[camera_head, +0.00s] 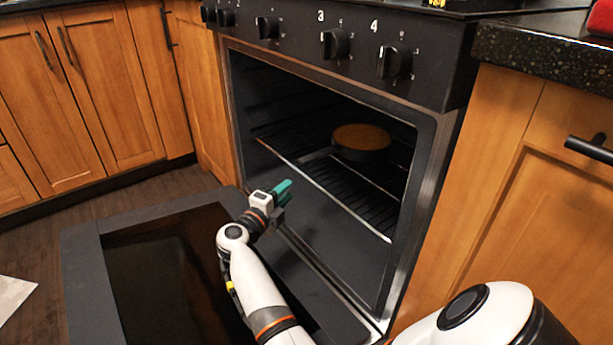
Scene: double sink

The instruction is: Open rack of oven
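The oven (425,215) has its door (85,275) lowered flat in front of it. Inside, a wire rack (335,199) spans the cavity, with its pale front bar running across the opening. A round dark pan with a brown top (361,139) sits on the rack.
Knobs (336,43) line the panel above the opening. Wooden cabinets stand left (95,90) and right (500,190) of the oven, the right one under a dark counter (545,60). Bare floor (40,250) shows at the left, with a pale flat thing (12,295) on it.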

